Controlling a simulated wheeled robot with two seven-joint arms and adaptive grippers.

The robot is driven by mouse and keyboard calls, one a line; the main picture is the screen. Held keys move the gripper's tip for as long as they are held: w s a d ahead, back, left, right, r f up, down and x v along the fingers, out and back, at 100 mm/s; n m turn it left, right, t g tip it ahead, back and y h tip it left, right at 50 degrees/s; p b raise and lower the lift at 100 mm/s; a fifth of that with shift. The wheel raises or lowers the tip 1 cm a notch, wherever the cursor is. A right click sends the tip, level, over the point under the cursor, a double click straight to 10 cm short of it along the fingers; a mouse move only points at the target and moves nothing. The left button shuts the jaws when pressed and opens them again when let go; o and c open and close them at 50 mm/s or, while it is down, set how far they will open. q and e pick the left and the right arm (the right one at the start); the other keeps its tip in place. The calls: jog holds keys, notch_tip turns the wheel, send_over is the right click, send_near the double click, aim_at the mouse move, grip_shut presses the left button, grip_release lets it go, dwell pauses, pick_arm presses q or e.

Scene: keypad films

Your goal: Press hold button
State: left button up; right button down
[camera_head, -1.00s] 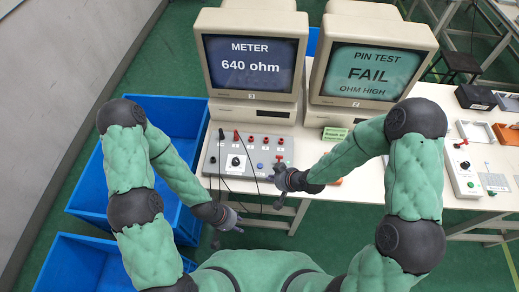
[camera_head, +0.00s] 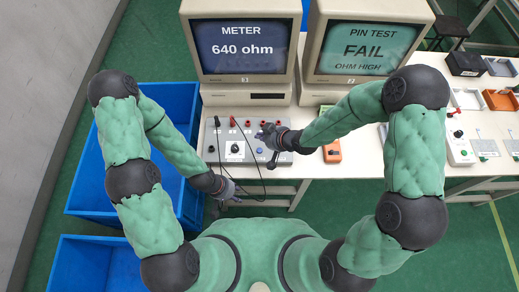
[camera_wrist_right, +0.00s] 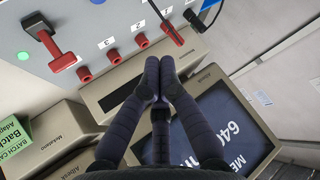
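The grey meter panel (camera_head: 212,158) lies on the table below the METER monitor, which reads 640 ohm. It carries a black knob (camera_head: 234,148), a blue button (camera_head: 259,151) and a row of red sockets. No hold label is readable. My right gripper (camera_head: 268,136) is over the panel's right part, close to the blue button; contact cannot be told. In the right wrist view its fingertips (camera_wrist_right: 160,62) are together and empty, with the red sockets (camera_wrist_right: 113,55) beyond them. My left gripper (camera_head: 230,190) is low by the table's front edge, its fingers too small to judge.
Black leads (camera_head: 262,178) loop from the panel over the table's front edge. The PIN TEST monitor (camera_head: 366,47) shows FAIL, OHM HIGH. An orange device (camera_head: 332,152) lies right of the panel. Blue bins (camera_head: 90,178) stand at left. White table top (camera_head: 365,160) is free further right.

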aim_at(261, 151)
jog(key=shift+f+b, duration=3.4)
jog(key=shift+f, duration=0.85)
jog(key=shift+f, duration=0.15)
jog(key=shift+f+b, duration=0.25)
jog(key=shift+b, duration=0.05)
jog(key=shift+f+b, duration=0.3)
jog(key=shift+f, duration=0.05)
jog(key=shift+r+p, duration=0.65)
jog(key=shift+r, duration=0.15)
notch_tip(261, 151, up, 5)
jog(key=p, duration=0.4)
